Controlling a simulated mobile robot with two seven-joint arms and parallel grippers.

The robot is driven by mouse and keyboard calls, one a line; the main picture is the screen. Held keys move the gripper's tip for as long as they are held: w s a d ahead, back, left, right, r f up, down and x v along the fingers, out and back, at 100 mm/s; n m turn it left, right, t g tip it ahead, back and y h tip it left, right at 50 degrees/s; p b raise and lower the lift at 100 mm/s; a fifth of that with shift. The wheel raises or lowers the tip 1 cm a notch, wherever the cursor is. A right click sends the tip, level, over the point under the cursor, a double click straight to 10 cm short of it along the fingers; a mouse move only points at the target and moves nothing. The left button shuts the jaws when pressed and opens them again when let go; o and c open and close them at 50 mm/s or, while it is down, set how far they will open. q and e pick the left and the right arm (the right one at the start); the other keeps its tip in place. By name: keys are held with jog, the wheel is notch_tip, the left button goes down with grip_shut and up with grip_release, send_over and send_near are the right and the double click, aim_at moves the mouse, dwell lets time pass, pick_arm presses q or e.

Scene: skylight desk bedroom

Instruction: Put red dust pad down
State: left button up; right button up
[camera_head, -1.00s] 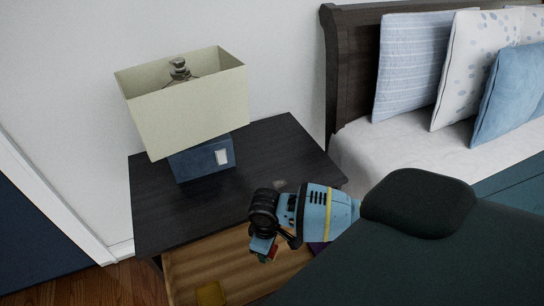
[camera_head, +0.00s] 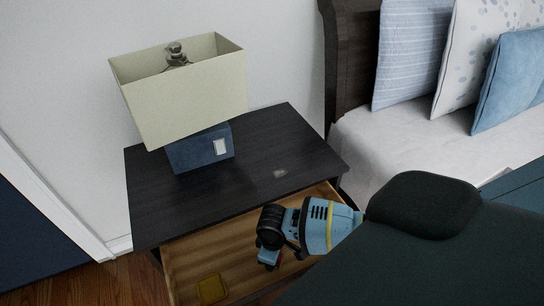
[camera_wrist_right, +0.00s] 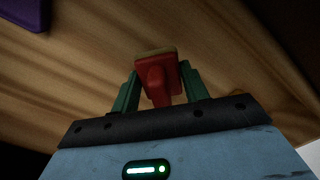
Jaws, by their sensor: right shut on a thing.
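The red dust pad (camera_wrist_right: 158,76) is between the two green fingers of my right gripper (camera_wrist_right: 158,88) in the right wrist view. The gripper is shut on it. It has a red body and handle with a tan strip along its far edge. Wooden boards of the open drawer (camera_wrist_right: 80,60) lie beyond it. I cannot tell if the pad touches the drawer floor. My left gripper is out of view.
A yellow item (camera_head: 211,289) lies in the drawer at the left. A purple item (camera_wrist_right: 25,14) shows in the wrist view's corner. The dark nightstand top (camera_head: 260,150) holds a lamp (camera_head: 180,95) and a small pale object (camera_head: 280,173). A bed (camera_head: 400,150) stands to the right.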

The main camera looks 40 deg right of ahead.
jog(key=shift+f, duration=0.1)
notch_tip(320, 180, down, 3)
jog(key=shift+f+b, duration=0.1)
jog(key=shift+b, duration=0.3)
jog(key=shift+f, duration=0.2)
jog(key=shift+f, duration=0.1)
jog(key=o, duration=1)
jog(key=shift+c, duration=0.2)
